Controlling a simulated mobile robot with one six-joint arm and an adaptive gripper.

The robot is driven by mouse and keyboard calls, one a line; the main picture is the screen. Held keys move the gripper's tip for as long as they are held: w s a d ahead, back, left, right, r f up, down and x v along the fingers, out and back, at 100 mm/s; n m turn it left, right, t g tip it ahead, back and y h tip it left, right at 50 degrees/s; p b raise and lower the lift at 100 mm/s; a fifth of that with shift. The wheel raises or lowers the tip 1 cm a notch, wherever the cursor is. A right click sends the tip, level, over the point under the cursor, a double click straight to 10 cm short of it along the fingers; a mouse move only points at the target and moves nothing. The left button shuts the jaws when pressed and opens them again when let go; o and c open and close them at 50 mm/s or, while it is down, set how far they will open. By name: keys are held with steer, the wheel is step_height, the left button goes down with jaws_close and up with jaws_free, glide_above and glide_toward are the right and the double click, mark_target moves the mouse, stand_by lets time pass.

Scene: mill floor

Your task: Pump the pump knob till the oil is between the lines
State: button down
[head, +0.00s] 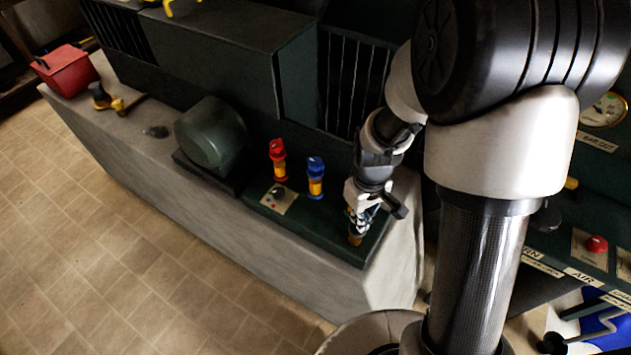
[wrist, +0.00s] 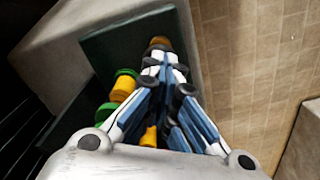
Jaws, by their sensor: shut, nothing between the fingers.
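My gripper (head: 358,222) points down at the right end of a dark green block (head: 335,222). Its fingers are shut with nothing between them; they also show in the wrist view (wrist: 163,60). A small amber-brown piece (head: 355,239) shows just past the fingertips, also in the wrist view (wrist: 160,42); I cannot tell whether they touch. Left of the gripper stand a red-topped (head: 278,160) and a blue-topped (head: 315,178) fitting with yellow bodies. The wrist view shows a yellow body with a green ring (wrist: 124,86) beside the fingers. I cannot make out the pump knob, oil level or lines.
A grey-green rounded housing (head: 210,133) stands left on the concrete plinth (head: 300,260). A red bin (head: 66,70) and a yellow-and-black tool (head: 112,98) lie at its far end. Dark cabinets (head: 225,45) rise behind. The tiled floor (head: 120,250) in front is clear.

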steer(key=shift+f+b, duration=1.55)
steer(key=shift+f, duration=0.6)
steer(key=shift+r, duration=0.25)
steer(key=shift+r+p, duration=1.9)
steer(key=shift+r, duration=0.15)
steer(key=shift+f, duration=0.15)
steer(key=shift+f+b, duration=1.65)
steer(key=shift+f, duration=0.35)
steer(key=shift+r, duration=0.1)
steer(key=shift+r+p, duration=1.8)
steer(key=shift+r, duration=0.25)
